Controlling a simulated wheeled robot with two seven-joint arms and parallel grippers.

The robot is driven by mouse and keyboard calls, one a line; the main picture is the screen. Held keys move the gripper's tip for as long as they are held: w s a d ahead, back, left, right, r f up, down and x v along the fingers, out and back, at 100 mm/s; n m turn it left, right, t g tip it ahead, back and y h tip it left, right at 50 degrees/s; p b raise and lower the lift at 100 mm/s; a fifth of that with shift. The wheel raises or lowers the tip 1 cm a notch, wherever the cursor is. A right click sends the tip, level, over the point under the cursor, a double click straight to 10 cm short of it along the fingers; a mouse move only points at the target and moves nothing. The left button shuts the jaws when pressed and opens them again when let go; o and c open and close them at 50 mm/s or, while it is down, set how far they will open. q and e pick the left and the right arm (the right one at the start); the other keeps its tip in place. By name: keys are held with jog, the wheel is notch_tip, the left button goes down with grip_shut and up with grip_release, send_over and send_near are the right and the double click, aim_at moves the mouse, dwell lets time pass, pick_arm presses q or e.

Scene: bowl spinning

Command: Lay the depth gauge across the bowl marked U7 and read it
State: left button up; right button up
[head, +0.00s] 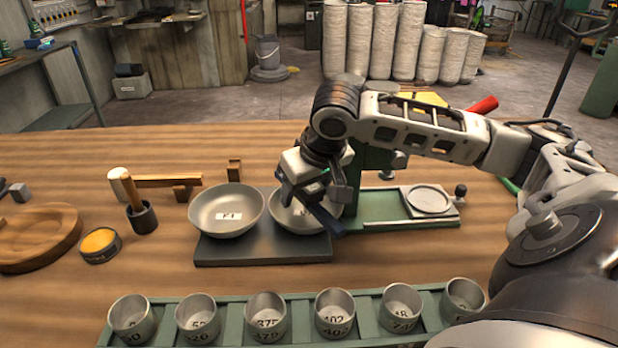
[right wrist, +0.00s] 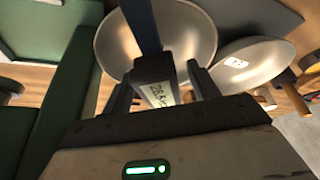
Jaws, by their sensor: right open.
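Two shallow metal bowls sit on a dark slab (head: 262,251). The left bowl (head: 226,212) has a white label that is hard to read; it also shows in the right wrist view (right wrist: 255,65). The right bowl (head: 290,215) is partly hidden by my right gripper (head: 318,205), and its label cannot be read. A dark blue bar, seemingly the depth gauge (head: 325,219), lies over this bowl. In the right wrist view the gauge (right wrist: 158,92) has a display reading about 26.5, between my open fingers. Whether it rests on the rim is unclear. My left gripper is out of view.
A green stand with a round plate (head: 430,199) is right of the bowls. Several numbered cups stand in a green rack (head: 300,308) in front. A mallet (head: 160,181), a tin (head: 100,245) and a wooden dish (head: 40,235) lie at left.

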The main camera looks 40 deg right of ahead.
jog(key=p+v, duration=0.2)
jog(key=v, duration=1.4)
jog(key=shift+w, duration=0.1)
